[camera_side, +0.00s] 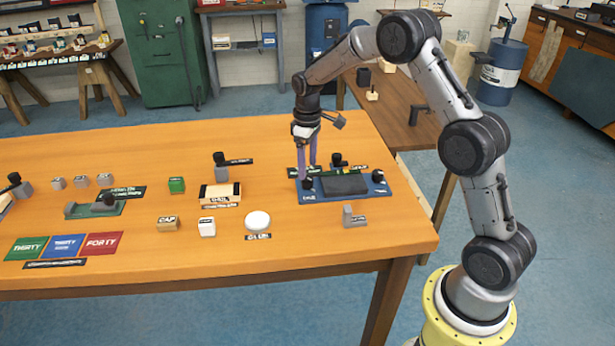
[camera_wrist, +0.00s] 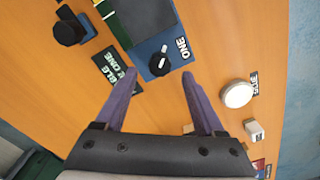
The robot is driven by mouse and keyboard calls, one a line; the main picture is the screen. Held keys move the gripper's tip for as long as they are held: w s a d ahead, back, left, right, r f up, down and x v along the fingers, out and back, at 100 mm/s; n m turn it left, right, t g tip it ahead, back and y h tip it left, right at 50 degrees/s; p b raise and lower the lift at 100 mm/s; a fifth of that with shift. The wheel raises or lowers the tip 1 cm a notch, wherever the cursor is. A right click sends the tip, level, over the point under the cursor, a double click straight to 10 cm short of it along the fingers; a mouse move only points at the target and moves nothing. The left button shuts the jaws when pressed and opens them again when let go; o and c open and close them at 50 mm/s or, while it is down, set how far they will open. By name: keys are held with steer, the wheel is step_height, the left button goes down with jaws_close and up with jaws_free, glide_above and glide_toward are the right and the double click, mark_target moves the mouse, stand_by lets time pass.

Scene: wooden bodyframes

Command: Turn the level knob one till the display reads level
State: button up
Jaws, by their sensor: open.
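A blue panel (camera_side: 316,196) with a dark raised display block (camera_side: 344,184) lies near the table's right end. No reading is legible on the display. A black knob (camera_side: 307,184) sits at the panel's left corner. In the wrist view the knob (camera_wrist: 158,62) has a white mark and lies beside the word ONE on the blue panel (camera_wrist: 172,45). My gripper (camera_side: 307,172) points down at this corner, its two purple fingers apart. In the wrist view my gripper (camera_wrist: 159,76) is open, with the knob just beyond and between the fingertips. I cannot tell whether they touch it.
Another black knob (camera_side: 378,176) is on the panel's right side. A black-topped piece (camera_wrist: 70,28) stands near the panel. A white round disc (camera_side: 257,220), a wooden tray (camera_side: 221,194) and a grey block (camera_side: 352,217) lie around it. Small blocks and coloured cards (camera_side: 64,246) are farther left.

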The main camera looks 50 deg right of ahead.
mark_target(308, 178)
steer(key=shift+f, duration=2.4)
jaws_close()
